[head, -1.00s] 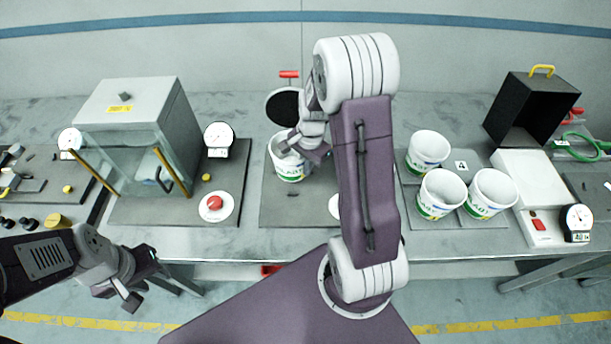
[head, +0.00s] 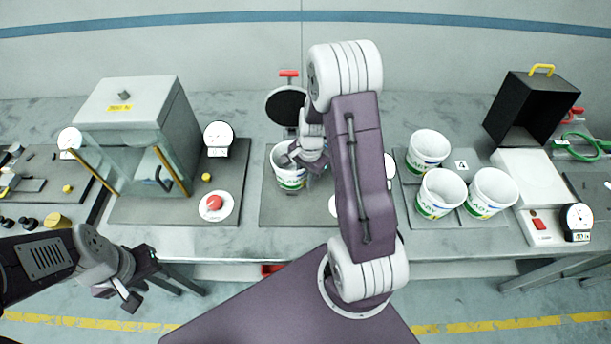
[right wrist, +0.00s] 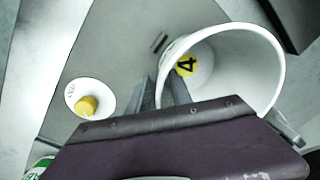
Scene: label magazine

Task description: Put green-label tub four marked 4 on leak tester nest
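A white tub (head: 287,180) with a green label is at the middle station, below its raised round black lid (head: 286,106). In the right wrist view a yellow disc marked 4 shows inside the tub (right wrist: 235,75). My right gripper (right wrist: 162,88) has one finger inside the tub and one outside, closed on its wall. The tub looks upright on or just above the station's grey plate (head: 270,212); its underside and any nest beneath it are hidden. My left gripper (head: 143,279) is empty with its fingers apart, in front of the bench at the left.
Three other white tubs (head: 440,195) stand on a grey mat at the right, near a plate marked 4 (head: 461,166). A glass-fronted cabinet (head: 140,130) is at the left. A black open box (head: 525,115) is at the right. A yellow button (right wrist: 88,105) sits close to the tub.

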